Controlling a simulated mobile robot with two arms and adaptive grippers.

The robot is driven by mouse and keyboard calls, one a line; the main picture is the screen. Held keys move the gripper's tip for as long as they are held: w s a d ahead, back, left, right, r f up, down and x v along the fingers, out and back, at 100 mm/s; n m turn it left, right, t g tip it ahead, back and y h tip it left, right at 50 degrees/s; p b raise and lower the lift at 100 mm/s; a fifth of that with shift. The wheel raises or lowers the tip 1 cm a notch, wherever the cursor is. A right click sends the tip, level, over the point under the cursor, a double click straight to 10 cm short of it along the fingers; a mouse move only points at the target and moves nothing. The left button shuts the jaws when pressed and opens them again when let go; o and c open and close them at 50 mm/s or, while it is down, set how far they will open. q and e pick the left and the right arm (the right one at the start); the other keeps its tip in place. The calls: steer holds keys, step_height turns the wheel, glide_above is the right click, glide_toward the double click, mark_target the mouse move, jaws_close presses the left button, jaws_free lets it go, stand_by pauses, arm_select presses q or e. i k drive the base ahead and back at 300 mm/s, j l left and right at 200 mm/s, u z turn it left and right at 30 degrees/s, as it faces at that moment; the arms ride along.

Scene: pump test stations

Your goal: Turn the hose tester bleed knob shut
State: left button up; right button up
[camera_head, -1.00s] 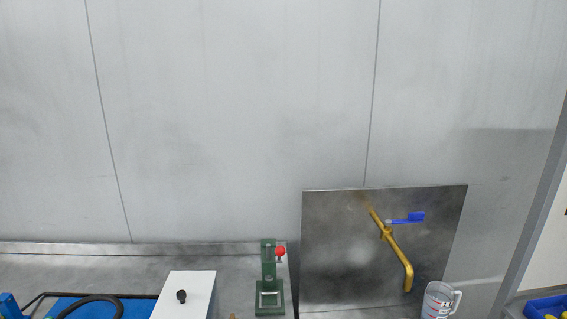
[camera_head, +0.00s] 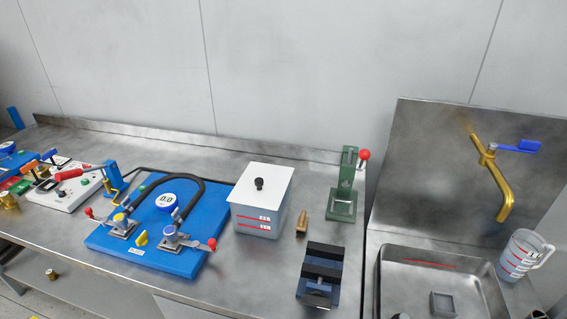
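The hose tester is a blue board (camera_head: 215,255) on the steel bench, left of centre. It carries a round gauge (camera_head: 167,202) reading about 0.0 and a black hose (camera_head: 192,183) arching between two metal clamps with red-tipped levers. A small yellow knob (camera_head: 141,238), which looks like the bleed knob, sits near the board's front edge between the clamps. I cannot tell from here whether it is open or shut. Neither of my grippers is in view.
Right of the board stand a white-lidded container (camera_head: 262,187), a brass fitting (camera_head: 302,222), a dark vise (camera_head: 321,274) and a green press (camera_head: 343,190). Further right are a sink (camera_head: 398,262), a brass tap (camera_head: 503,190) and a measuring jug (camera_head: 522,256). A white panel (camera_head: 62,196) stands left.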

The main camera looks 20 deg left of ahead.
mark_target(143, 240)
steer(key=u, duration=1.4)
